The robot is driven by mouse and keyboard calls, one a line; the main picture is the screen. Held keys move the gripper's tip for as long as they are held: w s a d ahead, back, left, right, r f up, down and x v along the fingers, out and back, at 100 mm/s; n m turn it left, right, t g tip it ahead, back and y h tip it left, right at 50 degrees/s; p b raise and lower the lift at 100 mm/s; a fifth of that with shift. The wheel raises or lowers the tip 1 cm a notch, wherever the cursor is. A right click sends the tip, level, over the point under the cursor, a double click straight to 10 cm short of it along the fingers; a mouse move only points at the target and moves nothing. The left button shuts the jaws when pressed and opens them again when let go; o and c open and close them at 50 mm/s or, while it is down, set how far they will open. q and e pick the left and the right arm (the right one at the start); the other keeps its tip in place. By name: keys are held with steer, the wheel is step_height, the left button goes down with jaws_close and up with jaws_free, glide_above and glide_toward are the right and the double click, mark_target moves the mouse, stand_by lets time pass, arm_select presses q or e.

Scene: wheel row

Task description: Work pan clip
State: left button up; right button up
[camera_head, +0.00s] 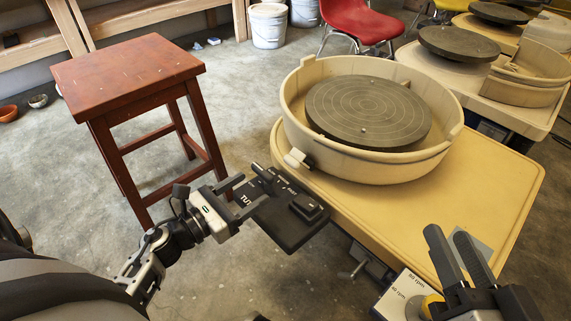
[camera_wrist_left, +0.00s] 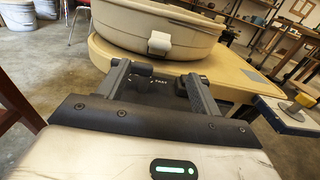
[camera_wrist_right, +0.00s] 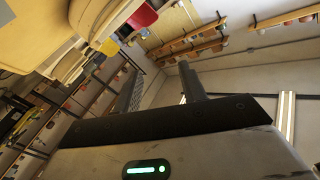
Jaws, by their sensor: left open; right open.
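The splash pan (camera_head: 375,172) is a wide beige tub around a dark round wheel head (camera_head: 368,110). The small white pan clip (camera_head: 298,158) sits on the pan's outer wall at its near left side. It also shows in the left wrist view (camera_wrist_left: 160,43), beyond my fingers. My left gripper (camera_head: 254,192) is open and empty, left of and nearer than the clip, apart from it. My right gripper (camera_head: 448,237) is open and empty at the lower right, away from the clip; its fingers also show in the right wrist view (camera_wrist_right: 160,82), pointing at the room.
A black pedal unit (camera_head: 287,228) lies close beyond my left fingers, below the clip. The pan stands on a yellow wheel table (camera_head: 470,190). A white control box (camera_head: 398,297) with rpm marks is by my right gripper. A red stool (camera_head: 130,70) stands left.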

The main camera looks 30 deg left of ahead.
mark_target(288, 164)
arm_select(q)
steer(key=x, duration=1.1)
steer(key=shift+b, duration=0.35)
arm_select(e)
steer(key=shift+w+d+r+n+t, duration=0.15)
steer(key=shift+w+r+n+t, duration=0.4)
steer(key=shift+r, duration=0.2)
steer(key=shift+s, duration=0.15)
arm_select(q)
steer(key=c, duration=1)
